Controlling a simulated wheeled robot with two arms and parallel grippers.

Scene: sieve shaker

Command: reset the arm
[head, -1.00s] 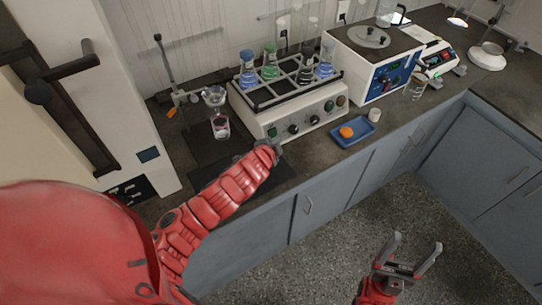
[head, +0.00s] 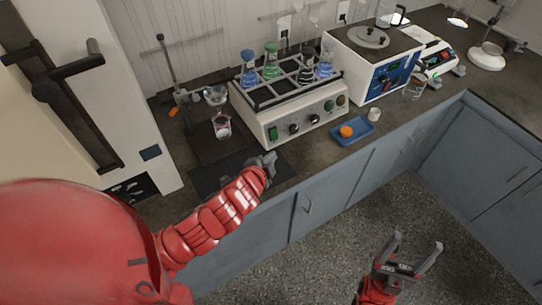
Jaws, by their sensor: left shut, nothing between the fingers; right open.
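My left gripper (head: 265,162) is shut and empty. It is at the front edge of the counter, just in front of the shaker with flasks (head: 292,118). My red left arm comes in from the left. My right gripper (head: 417,252) is open and empty, over the floor in front of the cabinets at the lower right.
The dark counter (head: 307,163) holds a beaker with reddish content (head: 222,129) under a funnel and stand, a blue tray (head: 356,135) with an orange item, a white cup (head: 373,114) and a white box device (head: 372,72). The floor (head: 330,240) is clear.

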